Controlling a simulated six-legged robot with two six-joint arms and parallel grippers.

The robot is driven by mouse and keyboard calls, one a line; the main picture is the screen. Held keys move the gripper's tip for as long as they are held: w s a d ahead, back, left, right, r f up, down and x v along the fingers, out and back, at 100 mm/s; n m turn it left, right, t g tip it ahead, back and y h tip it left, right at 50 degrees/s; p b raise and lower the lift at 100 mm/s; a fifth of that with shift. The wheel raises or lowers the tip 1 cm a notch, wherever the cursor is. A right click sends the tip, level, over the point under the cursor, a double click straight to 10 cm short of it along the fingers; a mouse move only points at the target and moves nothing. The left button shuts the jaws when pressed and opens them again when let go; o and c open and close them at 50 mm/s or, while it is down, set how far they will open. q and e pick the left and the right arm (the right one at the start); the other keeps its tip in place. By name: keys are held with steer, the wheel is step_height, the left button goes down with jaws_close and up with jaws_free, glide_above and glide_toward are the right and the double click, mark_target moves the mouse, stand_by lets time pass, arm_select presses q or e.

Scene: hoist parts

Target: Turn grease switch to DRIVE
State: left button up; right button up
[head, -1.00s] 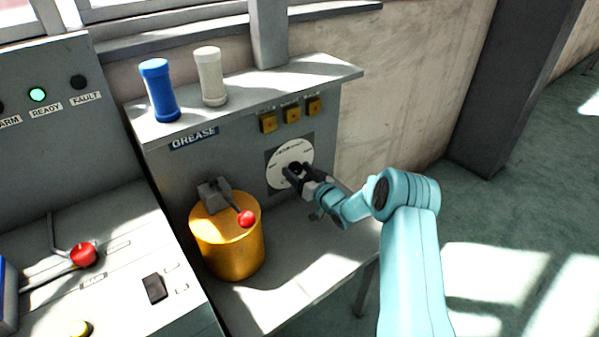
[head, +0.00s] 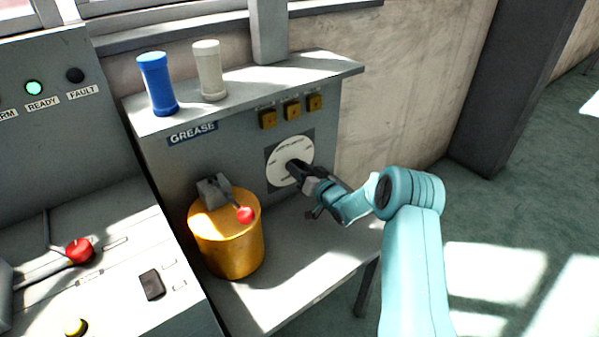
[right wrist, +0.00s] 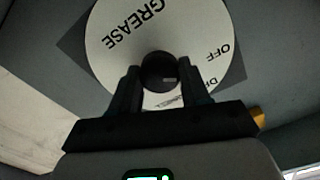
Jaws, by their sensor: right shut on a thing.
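The grease switch is a round white dial (head: 281,172) with a dark knob at its centre, on the front of the grey GREASE cabinet (head: 170,165). In the right wrist view the dial (right wrist: 112,62) bears the words GREASE, OFF and a partly hidden word starting with D. My right gripper (head: 294,166) reaches the dial from the right. In the right wrist view its two fingers (right wrist: 158,82) are shut on the dark knob (right wrist: 160,68), one on each side. I cannot tell which word the knob points to. My left gripper is not in view.
A yellow pot (head: 230,250) with a red-knobbed lever (head: 245,214) stands left of my right gripper. Blue (head: 158,85) and white (head: 209,70) cylinders stand on the cabinet top. A console with a red-knobbed lever (head: 80,251) is at left.

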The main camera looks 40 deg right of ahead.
steer(key=shift+m+b, duration=1)
steer(key=shift+m, duration=2.2)
steer(key=o, duration=1.1)
steer(key=shift+c, duration=0.2)
steer(key=s+a, duration=0.1)
steer(key=s, duration=1.5)
steer(key=shift+s+a, duration=0.15)
steer(key=shift+a, duration=0.25)
